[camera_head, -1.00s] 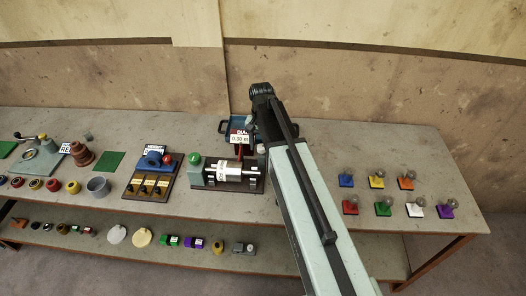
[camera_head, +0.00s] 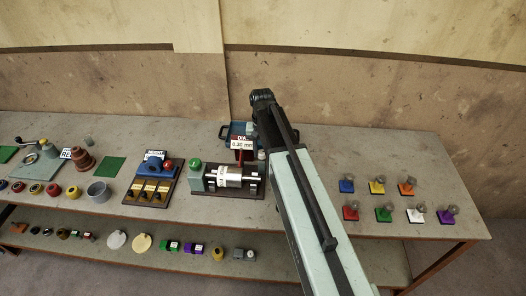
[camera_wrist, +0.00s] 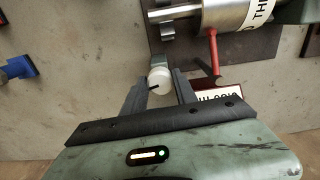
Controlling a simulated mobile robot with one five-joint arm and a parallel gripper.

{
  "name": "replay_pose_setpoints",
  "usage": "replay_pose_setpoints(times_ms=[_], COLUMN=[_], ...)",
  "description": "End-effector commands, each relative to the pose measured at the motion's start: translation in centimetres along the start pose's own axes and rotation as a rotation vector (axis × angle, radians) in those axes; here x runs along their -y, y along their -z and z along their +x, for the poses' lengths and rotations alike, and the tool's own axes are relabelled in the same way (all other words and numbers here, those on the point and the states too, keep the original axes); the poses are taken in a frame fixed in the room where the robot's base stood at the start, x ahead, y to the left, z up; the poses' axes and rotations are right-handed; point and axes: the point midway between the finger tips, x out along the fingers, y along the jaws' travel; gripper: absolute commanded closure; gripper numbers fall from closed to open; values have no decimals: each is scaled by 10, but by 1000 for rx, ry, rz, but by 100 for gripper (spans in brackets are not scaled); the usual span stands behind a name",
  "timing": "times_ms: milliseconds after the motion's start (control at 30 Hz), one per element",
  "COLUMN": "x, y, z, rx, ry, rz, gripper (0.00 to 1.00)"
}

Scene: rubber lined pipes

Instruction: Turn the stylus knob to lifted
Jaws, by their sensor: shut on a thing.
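The stylus knob (camera_wrist: 160,78) is a white round cap with a dark pointer line, seen in the wrist view. My gripper (camera_wrist: 158,84) has its two dark fingers on either side of the knob and is shut on it. Beside it is the red stylus arm (camera_wrist: 213,55), reaching to the metal cylinder (camera_wrist: 226,14). In the head view the machine's cylinder (camera_head: 229,176) lies on a dark base, with the red stylus (camera_head: 240,157) above it and a dial sign (camera_head: 242,145) reading 0.20 mm. My arm hides the fingers there.
Several glass pieces on coloured squares (camera_head: 383,213) stand at right. The table between them and my arm is mostly clear.

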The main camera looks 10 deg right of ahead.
Motion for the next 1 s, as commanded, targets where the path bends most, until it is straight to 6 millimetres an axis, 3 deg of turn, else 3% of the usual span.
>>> replay_pose_setpoints(times_ms=[1000], x=[-1], y=[0], z=[0], rx=[1], ry=[1], rz=[-956], gripper=[100])
